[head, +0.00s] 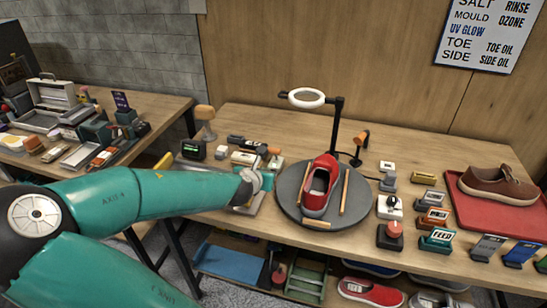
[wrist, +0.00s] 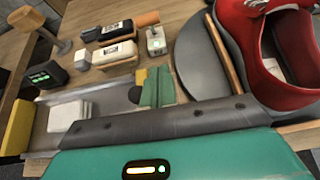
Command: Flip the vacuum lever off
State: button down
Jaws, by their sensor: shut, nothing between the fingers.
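My gripper (wrist: 157,86) shows as two teal fingertips close together, shut and empty, above the workbench. In the head view my arm reaches over the bench left of the turntable, and its wrist hides much of the gripper. A small metal box with a pale upright part (wrist: 155,40) stands just beyond the fingertips in the wrist view, apart from them. It may be the vacuum lever, but no label is readable and its position is unclear. A red sneaker (head: 319,186) sits on the round grey turntable (head: 291,207), right of my gripper.
Brushes (wrist: 115,52) and a dark box with a green display (wrist: 45,75) lie beyond the gripper. A ring lamp (head: 306,98) stands over the turntable. Labelled switches (head: 436,240) and a red tray (head: 462,213) with a brown shoe (head: 497,186) are at the right.

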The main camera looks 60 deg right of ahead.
jog(key=x, duration=0.8)
jog(key=shift+w, duration=0.4)
jog(key=d, duration=0.1)
jog(key=d+r, duration=0.1)
jog(key=d, duration=0.1)
jog(key=shift+w+d+r, duration=0.15)
jog(key=shift+w+d, duration=0.15)
jog(key=shift+w, duration=0.05)
